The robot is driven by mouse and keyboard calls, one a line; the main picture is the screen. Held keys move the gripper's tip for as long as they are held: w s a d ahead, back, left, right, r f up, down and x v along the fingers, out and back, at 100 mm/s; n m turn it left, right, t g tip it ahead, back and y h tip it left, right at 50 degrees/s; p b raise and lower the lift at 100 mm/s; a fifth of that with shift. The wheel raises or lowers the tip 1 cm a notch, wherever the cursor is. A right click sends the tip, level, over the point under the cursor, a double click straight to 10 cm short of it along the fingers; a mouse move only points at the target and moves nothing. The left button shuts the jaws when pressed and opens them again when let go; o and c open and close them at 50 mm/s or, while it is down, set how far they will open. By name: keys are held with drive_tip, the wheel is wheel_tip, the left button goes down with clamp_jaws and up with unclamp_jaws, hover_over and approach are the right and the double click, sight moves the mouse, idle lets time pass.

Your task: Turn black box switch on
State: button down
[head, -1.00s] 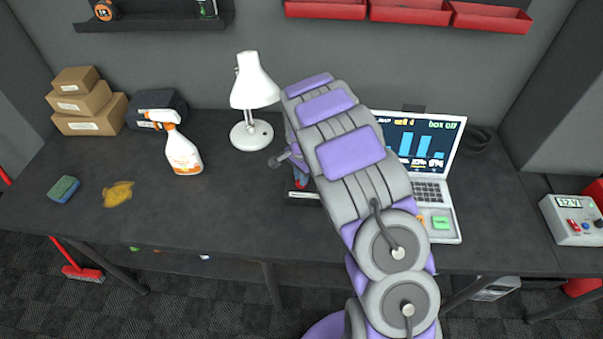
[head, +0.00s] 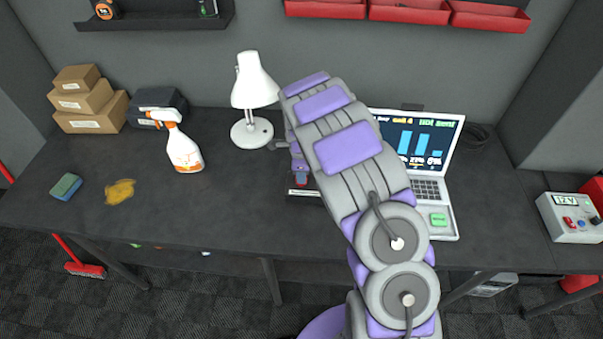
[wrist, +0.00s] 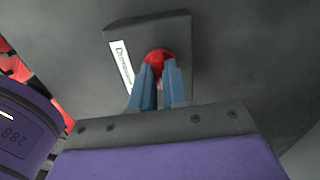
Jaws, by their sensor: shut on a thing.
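The small black box (wrist: 183,28) with a white label shows at the top of the wrist view. A red switch knob (wrist: 158,55) stands on it. My gripper (wrist: 160,75) has its two blue fingers closed on the red knob, one on each side. In the head view the black box (head: 304,195) lies on the dark table, mostly hidden behind my arm. My gripper (head: 301,178) points down at it there. The knob's exact setting is hidden by the fingers.
An open laptop (head: 440,150) stands right of my arm; its screen text reads like "not sent". A white lamp (head: 253,90), a spray bottle (head: 182,150) and a sponge (head: 66,187) stand left. A power unit (head: 570,217) is at far right.

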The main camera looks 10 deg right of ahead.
drive_tip(key=shift+w+r+m, duration=0.15)
drive_tip(key=shift+w+m, duration=0.05)
drive_tip(key=shift+m, duration=0.1)
drive_tip(key=c, duration=1.1)
unclamp_jaws()
drive_tip(key=shift+s+a, duration=0.1)
drive_tip(key=shift+c, duration=0.2)
wheel_tip(320, 180, up, 12)
drive_tip(key=shift+p, duration=0.3)
drive_tip(key=shift+f, duration=0.25)
